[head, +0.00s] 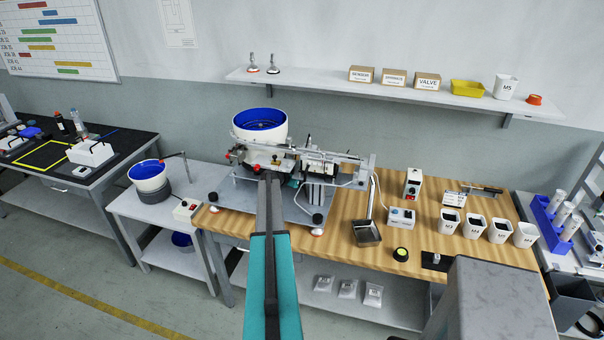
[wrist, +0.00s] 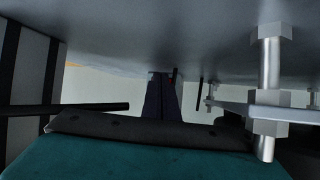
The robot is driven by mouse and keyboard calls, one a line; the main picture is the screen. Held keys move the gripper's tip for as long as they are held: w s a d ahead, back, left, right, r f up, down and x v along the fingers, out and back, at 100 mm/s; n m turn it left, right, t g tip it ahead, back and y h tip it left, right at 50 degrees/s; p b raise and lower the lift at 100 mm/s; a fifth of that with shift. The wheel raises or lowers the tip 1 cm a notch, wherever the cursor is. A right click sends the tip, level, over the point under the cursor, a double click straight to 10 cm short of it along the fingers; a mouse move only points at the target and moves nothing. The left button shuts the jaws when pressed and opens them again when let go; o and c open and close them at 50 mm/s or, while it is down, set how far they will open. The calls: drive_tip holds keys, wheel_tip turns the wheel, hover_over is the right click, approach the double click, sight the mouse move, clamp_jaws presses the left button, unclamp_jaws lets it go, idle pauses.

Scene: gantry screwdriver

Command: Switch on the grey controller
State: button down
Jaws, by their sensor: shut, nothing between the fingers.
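A grey-white control box (head: 401,216) with blue knobs lies on the wooden bench. A taller white box (head: 412,183) with a red switch stands behind it. Another small white box with a red switch (head: 187,209) sits on the side table at the left. I cannot tell for sure which is the grey controller, nor read any switch state. My arm reaches up to the feeder machine (head: 318,165), left of the two bench boxes. In the wrist view, my gripper (wrist: 162,98) looks shut and empty, under a grey surface and beside bolts (wrist: 269,85).
A white feeder bowl with a blue inside (head: 259,125) tops the machine. A black tray (head: 367,233), a round yellow-green button (head: 401,254) and several white cups (head: 475,227) crowd the bench's right half. A shelf (head: 320,82) runs above.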

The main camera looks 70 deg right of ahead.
drive_tip(key=shift+a+r, duration=0.2)
drive_tip(key=shift+a, duration=0.05)
drive_tip(key=shift+a, duration=0.15)
drive_tip(key=shift+s+a+p, duration=0.25)
drive_tip(key=shift+a+p, duration=0.5)
drive_tip(key=shift+a, duration=0.45)
drive_tip(key=shift+s+a+p, duration=0.25)
drive_tip(key=shift+a+p, duration=0.45)
drive_tip(key=shift+a, duration=0.45)
drive_tip(key=shift+f, duration=0.1)
